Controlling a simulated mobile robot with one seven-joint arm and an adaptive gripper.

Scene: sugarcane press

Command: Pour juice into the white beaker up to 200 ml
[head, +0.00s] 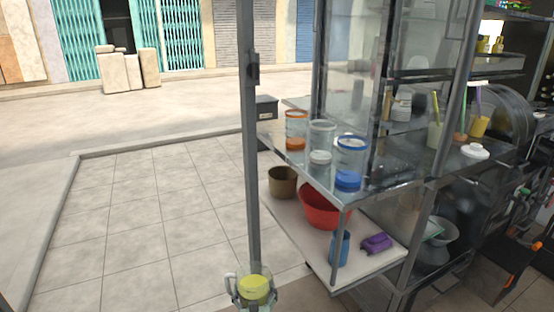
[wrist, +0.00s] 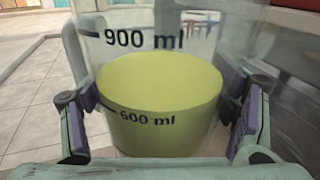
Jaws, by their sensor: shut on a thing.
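My gripper (head: 255,291) is at the bottom of the head view, shut on a clear measuring jug (wrist: 150,40). The jug holds yellow-green juice (wrist: 160,85), whose front edge lies close to the 600 ml mark, below the 900 ml mark. The jug looks roughly upright, and both fingers press its sides in the wrist view. The white beaker (head: 321,132) is clear with a white rim and stands on the glass shelf, between an orange-rimmed beaker (head: 296,122) and a blue-rimmed beaker (head: 351,152). It looks empty. My gripper is apart from it, lower and to the left.
Orange (head: 295,144), white (head: 320,157) and blue (head: 347,181) lids lie by the beakers. A grey post (head: 251,150) rises beside the glass shelf (head: 385,185). The lower shelf (head: 320,262) holds a red basin (head: 322,208) and a brown pot (head: 283,182). The tiled floor at left is clear.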

